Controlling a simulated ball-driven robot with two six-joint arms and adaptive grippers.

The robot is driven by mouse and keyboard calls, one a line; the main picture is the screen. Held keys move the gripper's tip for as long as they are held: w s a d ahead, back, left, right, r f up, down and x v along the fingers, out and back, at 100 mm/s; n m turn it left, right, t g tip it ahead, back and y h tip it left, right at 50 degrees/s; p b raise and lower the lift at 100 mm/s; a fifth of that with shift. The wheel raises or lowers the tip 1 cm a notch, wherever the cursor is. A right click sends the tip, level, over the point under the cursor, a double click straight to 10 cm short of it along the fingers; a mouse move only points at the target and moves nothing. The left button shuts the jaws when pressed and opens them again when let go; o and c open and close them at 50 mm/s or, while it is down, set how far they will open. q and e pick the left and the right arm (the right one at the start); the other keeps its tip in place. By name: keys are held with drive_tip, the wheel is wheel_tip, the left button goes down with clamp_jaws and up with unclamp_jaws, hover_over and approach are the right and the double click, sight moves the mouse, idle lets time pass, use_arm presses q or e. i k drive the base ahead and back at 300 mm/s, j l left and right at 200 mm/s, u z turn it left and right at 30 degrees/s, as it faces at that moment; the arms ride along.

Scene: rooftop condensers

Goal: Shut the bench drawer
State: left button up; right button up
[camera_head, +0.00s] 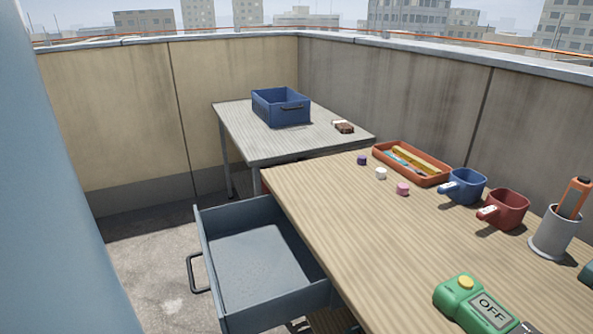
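The bench drawer (258,262) is grey-blue and pulled well out from the left side of the wooden bench (345,225). Its inside looks empty. A dark bar handle (196,273) is on its left front face. Neither of my grippers shows in the head view, so their state and distance from the drawer are hidden.
On the bench are small cubes (402,188), an orange tray (412,163), a blue mug (464,187), a red mug (503,208), a grey cup (556,232) and a green device (474,303). A side table (255,148) holds a blue crate (281,107). Floor left of the drawer is clear.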

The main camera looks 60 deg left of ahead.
sight(262, 275)
drive_tip(key=u, duration=0.45)
drive_tip(key=j+u, duration=0.1)
drive_tip(key=u, duration=0.35)
drive_tip(key=j+u, duration=0.1)
drive_tip(key=u, duration=0.35)
drive_tip(key=j+u, duration=0.1)
drive_tip(key=u, duration=0.35)
drive_tip(key=j+u, duration=0.1)
drive_tip(key=u, duration=0.35)
drive_tip(key=k, duration=0.05)
